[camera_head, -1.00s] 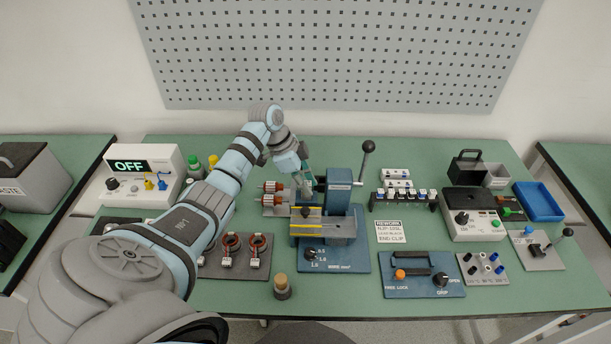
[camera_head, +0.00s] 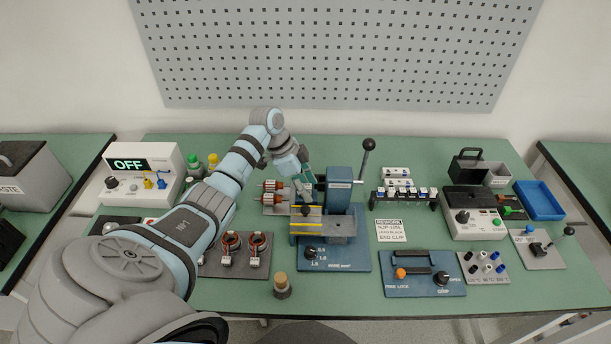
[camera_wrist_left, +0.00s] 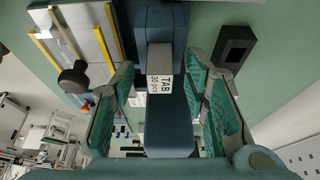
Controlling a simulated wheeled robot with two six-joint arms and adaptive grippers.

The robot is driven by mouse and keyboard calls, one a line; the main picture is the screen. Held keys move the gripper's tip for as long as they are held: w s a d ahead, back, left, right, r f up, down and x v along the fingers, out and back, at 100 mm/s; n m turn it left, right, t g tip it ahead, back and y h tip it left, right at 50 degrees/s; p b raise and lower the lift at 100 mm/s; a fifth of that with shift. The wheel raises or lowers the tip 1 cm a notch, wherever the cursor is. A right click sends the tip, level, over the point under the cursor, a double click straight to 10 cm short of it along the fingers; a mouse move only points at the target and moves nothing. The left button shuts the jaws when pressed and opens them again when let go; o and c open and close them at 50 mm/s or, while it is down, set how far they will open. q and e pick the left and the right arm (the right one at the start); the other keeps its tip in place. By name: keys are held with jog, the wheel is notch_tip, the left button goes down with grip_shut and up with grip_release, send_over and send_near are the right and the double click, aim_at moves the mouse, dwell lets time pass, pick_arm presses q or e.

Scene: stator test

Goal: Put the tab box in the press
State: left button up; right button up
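The press (camera_head: 338,188) is a blue machine with a black-knobbed lever, a grey bed and yellow stripes, near the middle of the bench. My left gripper (camera_head: 306,184) is at the left side of its column. In the left wrist view the box labelled TAB 30 pcs (camera_wrist_left: 160,85) shows between the two teal fingers of my left gripper (camera_wrist_left: 160,70), against the blue press body. The fingers stand apart, with gaps visible on both sides of the box. In the head view the box cannot be made out. My right gripper is not in view.
Copper-wound rotors (camera_head: 273,194) lie left of the press. Wound stators (camera_head: 257,243) sit on a dark plate in front of them. A rack with small blue-and-white parts (camera_head: 405,194) stands to the right, with a blue plate with knobs (camera_head: 422,287) nearer.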

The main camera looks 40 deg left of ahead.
pick_arm(q)
jog(key=shift+r, duration=0.1)
jog(key=v, duration=1.1)
jog(key=shift+r, duration=0.4)
jog(key=shift+a, duration=0.15)
